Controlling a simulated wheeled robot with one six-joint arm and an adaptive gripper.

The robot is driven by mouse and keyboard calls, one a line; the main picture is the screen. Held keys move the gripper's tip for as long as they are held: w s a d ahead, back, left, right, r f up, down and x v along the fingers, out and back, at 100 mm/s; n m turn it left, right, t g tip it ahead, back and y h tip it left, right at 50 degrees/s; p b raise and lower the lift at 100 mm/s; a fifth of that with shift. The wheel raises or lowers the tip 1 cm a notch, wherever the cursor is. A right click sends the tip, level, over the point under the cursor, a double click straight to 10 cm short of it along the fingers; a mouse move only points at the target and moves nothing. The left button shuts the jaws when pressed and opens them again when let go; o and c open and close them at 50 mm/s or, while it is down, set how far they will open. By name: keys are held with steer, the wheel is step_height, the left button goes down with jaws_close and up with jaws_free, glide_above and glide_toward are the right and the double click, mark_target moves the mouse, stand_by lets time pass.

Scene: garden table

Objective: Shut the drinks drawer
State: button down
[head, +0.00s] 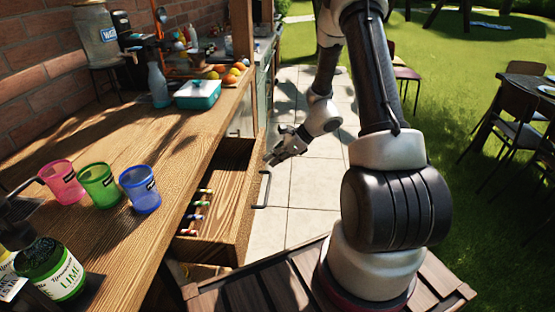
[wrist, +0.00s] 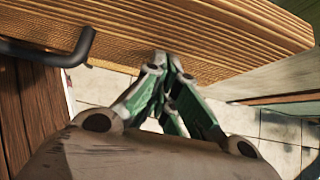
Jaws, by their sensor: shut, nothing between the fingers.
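The drinks drawer (head: 222,195) stands pulled out from under the wooden counter in the head view. Several small items with coloured ends (head: 199,211) lie inside it. Its dark bar handle (head: 263,190) is on the outer front, and the handle also shows at the upper left of the wrist view (wrist: 75,52). My gripper (head: 270,160) is shut and empty, at the far part of the drawer front. In the wrist view my fingertips (wrist: 168,60) are close together at the wooden front edge (wrist: 220,25), right of the handle. I cannot tell whether they touch it.
Paving (head: 300,190) lies open beyond the drawer front. Chairs (head: 510,120) stand on the grass at right.

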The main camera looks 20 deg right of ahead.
steer(key=w+a, duration=0.2)
steer(key=a, duration=0.2)
steer(key=w+a, duration=0.3)
steer(key=a, duration=0.2)
steer(key=w+a, duration=0.3)
steer(key=a, duration=0.2)
steer(key=shift+r, duration=0.1)
